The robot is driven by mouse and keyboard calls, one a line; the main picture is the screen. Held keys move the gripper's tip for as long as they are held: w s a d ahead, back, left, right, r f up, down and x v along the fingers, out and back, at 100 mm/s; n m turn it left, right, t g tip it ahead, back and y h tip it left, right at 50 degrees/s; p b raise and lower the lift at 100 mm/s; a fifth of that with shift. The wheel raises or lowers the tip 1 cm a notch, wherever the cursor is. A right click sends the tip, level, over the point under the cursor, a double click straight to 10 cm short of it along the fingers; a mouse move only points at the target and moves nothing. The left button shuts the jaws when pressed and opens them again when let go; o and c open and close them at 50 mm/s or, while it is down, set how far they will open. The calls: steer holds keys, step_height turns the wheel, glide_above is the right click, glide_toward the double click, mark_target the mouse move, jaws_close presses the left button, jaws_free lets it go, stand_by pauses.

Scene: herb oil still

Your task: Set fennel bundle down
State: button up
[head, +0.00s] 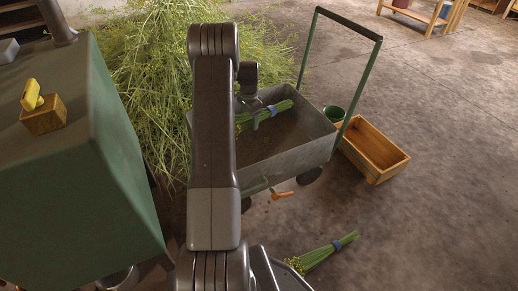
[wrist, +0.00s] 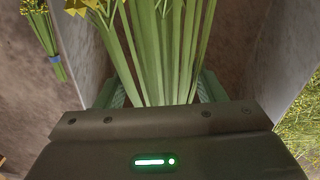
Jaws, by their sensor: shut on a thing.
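My gripper (head: 256,115) is inside or just over the grey metal cart tray (head: 318,128), near its far left end. It is shut on a green fennel bundle (head: 282,106), whose stalks run between the two fingers in the wrist view (wrist: 160,45). The bundle lies roughly level. I cannot tell whether it touches the tray floor. My arm hides the left part of the tray. A second fennel bundle (head: 322,252) with a blue tie lies on the floor in front of the cart, and it also shows in the wrist view (wrist: 45,42).
A large heap of loose fennel (head: 145,75) stands left of the cart. A green push handle (head: 362,85) rises at the cart's right. A green cabinet (head: 75,190) fills the left. Floor at right is clear.

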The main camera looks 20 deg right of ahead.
steer(key=d, duration=0.1)
steer(key=d+m, duration=0.1)
steer(key=d, duration=0.1)
steer(key=shift+d+f+m, duration=0.2)
steer(key=shift+f+m, duration=0.1)
steer(key=b, duration=0.6)
glide_above(257, 158)
steer(key=s, duration=0.3)
step_height(257, 158, down, 13)
steer(key=f+b, duration=0.1)
steer(key=f, duration=0.2)
steer(key=f+b, duration=0.1)
steer(key=f, duration=0.3)
steer(key=a+f+b, duration=0.1)
steer(key=f+b, duration=0.1)
steer(key=f, duration=0.2)
steer(key=shift+f, duration=0.1)
steer(key=o, duration=1.2)
steer(key=shift+c, duration=0.2)
step_height(257, 158, up, 12)
steer(key=p, duration=0.4)
